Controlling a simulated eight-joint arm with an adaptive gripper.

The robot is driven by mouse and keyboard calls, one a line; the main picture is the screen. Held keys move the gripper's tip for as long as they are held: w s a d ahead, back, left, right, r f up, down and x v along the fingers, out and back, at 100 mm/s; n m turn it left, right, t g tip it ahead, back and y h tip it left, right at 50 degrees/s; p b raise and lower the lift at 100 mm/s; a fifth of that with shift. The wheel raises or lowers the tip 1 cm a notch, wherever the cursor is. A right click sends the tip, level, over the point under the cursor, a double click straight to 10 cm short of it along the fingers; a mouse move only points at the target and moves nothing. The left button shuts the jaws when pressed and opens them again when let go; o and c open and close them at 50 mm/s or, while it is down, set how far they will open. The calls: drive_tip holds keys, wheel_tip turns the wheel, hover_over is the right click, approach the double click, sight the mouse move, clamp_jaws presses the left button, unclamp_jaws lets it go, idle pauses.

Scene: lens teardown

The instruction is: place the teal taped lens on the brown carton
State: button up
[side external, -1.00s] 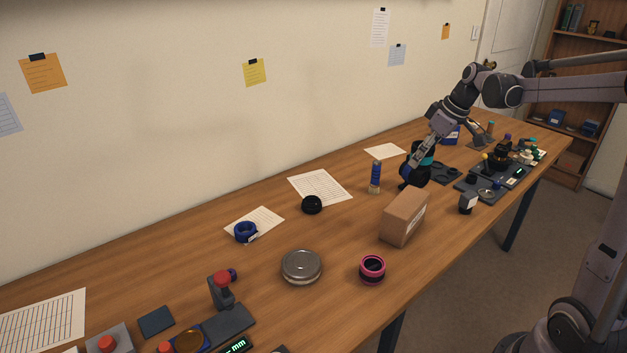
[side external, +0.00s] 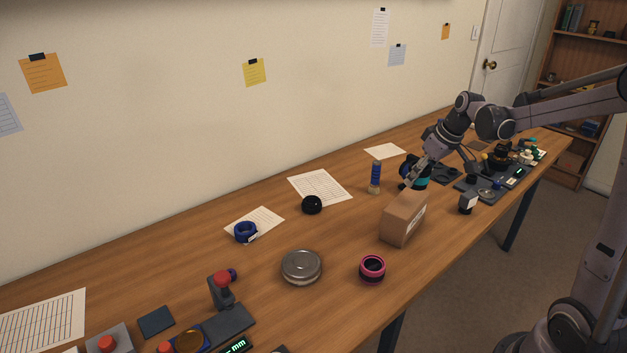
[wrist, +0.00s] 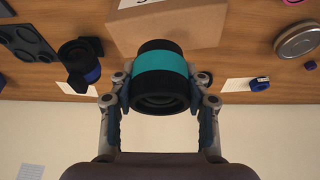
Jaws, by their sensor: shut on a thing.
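The teal taped lens (wrist: 160,75) is a black barrel with a wide teal band. In the wrist view my gripper (wrist: 160,88) is shut on it, a finger on each side. In the side view my gripper (side external: 416,178) and the lens (side external: 422,183) are behind the brown carton, partly overlapped by my arm. The brown carton (side external: 402,219) stands closed on the table with a white label on its side. In the wrist view the carton (wrist: 125,32) shows just beyond the lens. I cannot tell how high the lens is above the table.
A blue-banded black lens (wrist: 82,62) is close beside my gripper. A blue tube (side external: 375,177) stands left of the carton. A pink-ringed lens (side external: 372,269) and a round metal tin (side external: 301,266) lie nearer the camera. A small dark device with a white face (side external: 467,203) stands right of the carton.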

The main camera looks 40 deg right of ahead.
sight(408, 200)
drive_tip(key=shift+w+a+f, duration=0.4)
drive_tip(key=shift+w+f, duration=0.05)
drive_tip(key=shift+w, duration=0.2)
drive_tip(key=shift+f, duration=2.05)
drive_tip(key=shift+f, duration=0.15)
drive_tip(key=o, duration=1.2)
drive_tip(key=shift+o, duration=0.2)
